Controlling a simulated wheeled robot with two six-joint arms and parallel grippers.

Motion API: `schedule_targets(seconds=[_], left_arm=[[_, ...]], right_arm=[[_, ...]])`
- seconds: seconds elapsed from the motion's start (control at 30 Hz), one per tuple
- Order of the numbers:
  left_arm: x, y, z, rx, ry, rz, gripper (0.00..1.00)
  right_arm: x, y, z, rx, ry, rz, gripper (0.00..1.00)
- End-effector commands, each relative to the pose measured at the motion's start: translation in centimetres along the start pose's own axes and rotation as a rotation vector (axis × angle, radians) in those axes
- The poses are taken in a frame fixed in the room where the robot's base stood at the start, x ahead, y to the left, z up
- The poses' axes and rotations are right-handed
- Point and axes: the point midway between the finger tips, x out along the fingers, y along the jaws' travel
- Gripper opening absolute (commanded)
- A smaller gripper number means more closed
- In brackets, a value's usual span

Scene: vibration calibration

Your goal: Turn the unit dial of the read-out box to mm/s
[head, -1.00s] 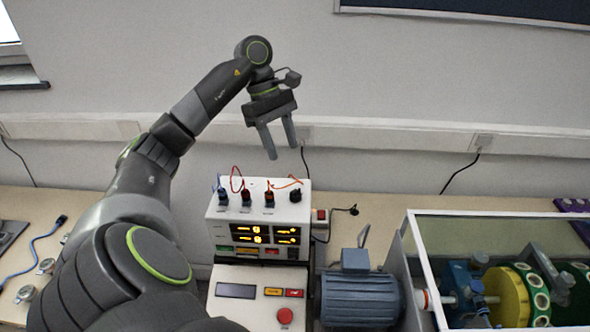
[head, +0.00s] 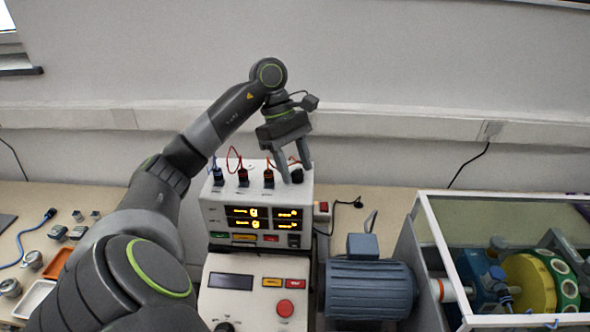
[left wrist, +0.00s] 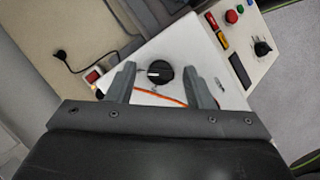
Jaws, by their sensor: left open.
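The read-out box (head: 219,216) is white, with lit yellow displays on its front and cables plugged into its top. The unit dial (left wrist: 160,73) is a black round knob with a pale pointer mark, on the box's top. In the head view the dial (head: 297,175) is at the top's right end, partly hidden by a finger. My left gripper (head: 295,175) points down over it, open. In the left wrist view the left gripper's fingers (left wrist: 162,84) stand on either side of the dial, apart from it. The scale lettering is too small to read. My right gripper is not in view.
An orange cable (left wrist: 165,97) runs close to the dial between my fingers. A control panel (head: 255,306) with a red button stands in front of the box. A blue motor (head: 368,290) and a framed enclosure (head: 437,232) are to the right. Small parts lie at left.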

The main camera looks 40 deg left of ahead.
Motion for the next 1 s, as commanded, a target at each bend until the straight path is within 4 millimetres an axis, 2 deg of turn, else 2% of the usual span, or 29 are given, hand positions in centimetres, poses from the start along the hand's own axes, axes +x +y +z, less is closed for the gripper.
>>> schedule_targets(seconds=[0.27, 0.6, 0.83, 1.0], left_arm=[[0.1, 0.0, 0.0, 0.0, 0.0, 0.0, 0.47], [0.1, 0.0, 0.0, 0.0, 0.0, 0.0, 0.04], [0.2, 0.0, -0.1, -0.014, 0.001, 0.007, 0.03], [0.4, -0.1, -0.2, -0.071, 0.003, 0.032, 0.03]], right_arm=[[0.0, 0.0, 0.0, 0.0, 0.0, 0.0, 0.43], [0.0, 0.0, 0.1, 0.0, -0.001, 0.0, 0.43], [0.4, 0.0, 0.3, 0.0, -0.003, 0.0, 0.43], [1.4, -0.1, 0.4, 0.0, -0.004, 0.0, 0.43]])
